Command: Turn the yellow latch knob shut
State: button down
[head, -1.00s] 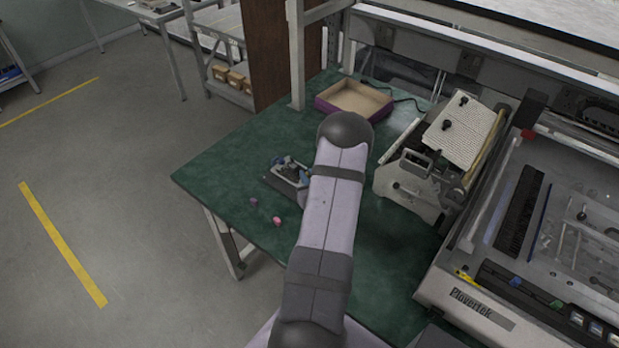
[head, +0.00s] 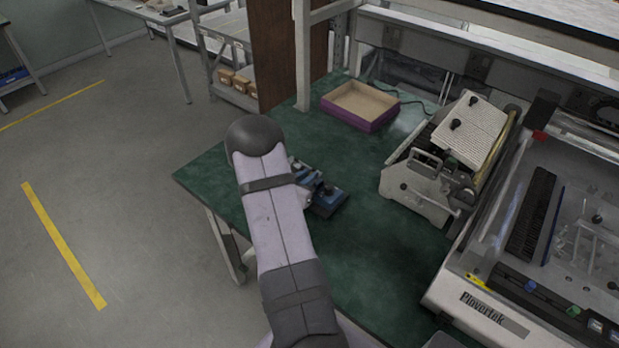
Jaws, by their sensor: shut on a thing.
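A purple-sided open box (head: 371,124) stands at the back of the green bench (head: 366,250). A grey metal device (head: 425,185) stands right of centre. A large machine (head: 478,309) fills the right side. The bench between fixture and device is clear.

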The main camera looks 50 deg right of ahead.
jog(key=shift+w+m+g, duration=0.15)
jog(key=shift+m+g, duration=0.45)
jog(key=shift+g, duration=0.1)
jog(key=shift+w+m+g, duration=0.15)
jog(key=shift+m+g, duration=0.45)
jog(key=shift+g, duration=0.1)
jog(key=shift+r+m+g, duration=0.1)
jog(key=shift+m+g, duration=0.2)
jog(key=shift+g, duration=0.1)
jog(key=c, duration=1.7)
grip_release()
jog(key=shift+s+n+t, duration=0.2)
jog(key=shift+n+t, duration=0.2)
jog(key=shift+t, duration=0.1)
